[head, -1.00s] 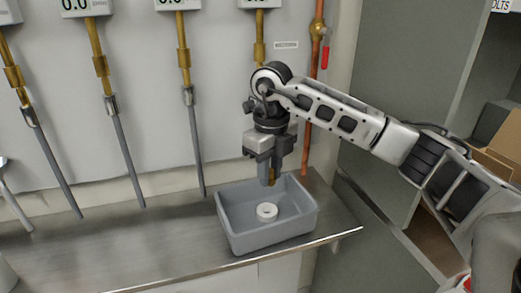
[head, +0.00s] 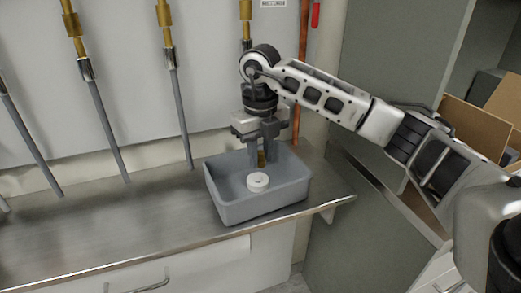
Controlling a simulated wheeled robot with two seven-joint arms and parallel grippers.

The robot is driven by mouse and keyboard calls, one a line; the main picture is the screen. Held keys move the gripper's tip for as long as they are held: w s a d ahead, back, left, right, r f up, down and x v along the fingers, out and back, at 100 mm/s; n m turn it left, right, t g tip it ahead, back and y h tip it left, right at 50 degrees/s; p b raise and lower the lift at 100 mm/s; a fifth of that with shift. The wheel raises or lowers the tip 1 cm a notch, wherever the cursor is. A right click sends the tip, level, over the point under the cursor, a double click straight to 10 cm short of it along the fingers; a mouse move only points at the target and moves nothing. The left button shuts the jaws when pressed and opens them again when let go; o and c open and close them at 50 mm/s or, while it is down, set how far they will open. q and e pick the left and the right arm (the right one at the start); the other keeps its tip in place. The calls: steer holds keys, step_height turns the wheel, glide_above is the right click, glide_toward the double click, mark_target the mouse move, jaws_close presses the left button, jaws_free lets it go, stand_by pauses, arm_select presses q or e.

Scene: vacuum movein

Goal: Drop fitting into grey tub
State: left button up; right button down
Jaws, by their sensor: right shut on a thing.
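The grey tub (head: 222,203) stands on the steel counter near its right end. A white ring-shaped piece (head: 257,182) lies on the tub's floor. My right gripper (head: 262,158) points down over the tub's back part, with its fingers reaching below the rim level in the picture. It is shut on a small brass fitting (head: 262,160), which shows between the fingertips, behind the white piece. Most of the fitting is hidden by the fingers. I cannot tell whether the fitting touches the tub. My left gripper is not in view.
The steel counter (head: 110,220) is clear to the left of the tub. Several grey hoses with brass valves (head: 165,15) hang along the wall. A copper pipe (head: 302,60) runs behind my right arm. Cardboard boxes (head: 475,130) sit on a shelf at right.

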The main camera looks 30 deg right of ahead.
mark_target(260, 152)
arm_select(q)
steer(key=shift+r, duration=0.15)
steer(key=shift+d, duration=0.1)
arm_select(e)
steer(key=c, duration=1.1)
jaws_free()
steer(key=shift+c, duration=0.2)
steer(key=shift+r, duration=0.15)
arm_select(q)
steer(key=p, duration=0.3)
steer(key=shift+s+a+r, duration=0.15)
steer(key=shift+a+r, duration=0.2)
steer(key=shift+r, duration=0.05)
arm_select(e)
step_height(260, 152, up, 16)
steer(key=shift+f, duration=0.2)
